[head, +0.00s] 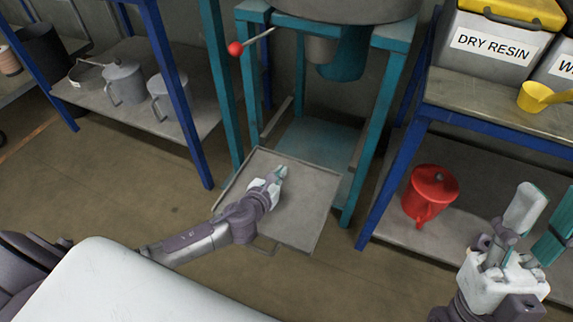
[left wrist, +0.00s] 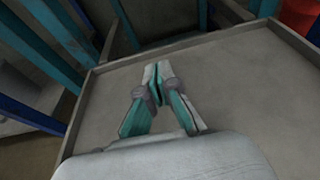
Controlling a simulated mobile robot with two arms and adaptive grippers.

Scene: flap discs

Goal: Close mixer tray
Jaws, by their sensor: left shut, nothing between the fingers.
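The mixer tray (head: 308,211) is a flat grey tray with a thin rim, pulled out from the bottom of the teal mixer stand (head: 384,118). My right gripper (head: 540,222) is open and empty at the lower right, away from the tray.
A red lidded jug (head: 430,193) stands on the lower shelf to the right. Blue shelf posts (head: 391,180) flank the stand. Grey jugs (head: 124,83) stand on the left shelf. A red-knobbed lever (head: 235,48) sticks out from the stand. The floor left of the tray is clear.

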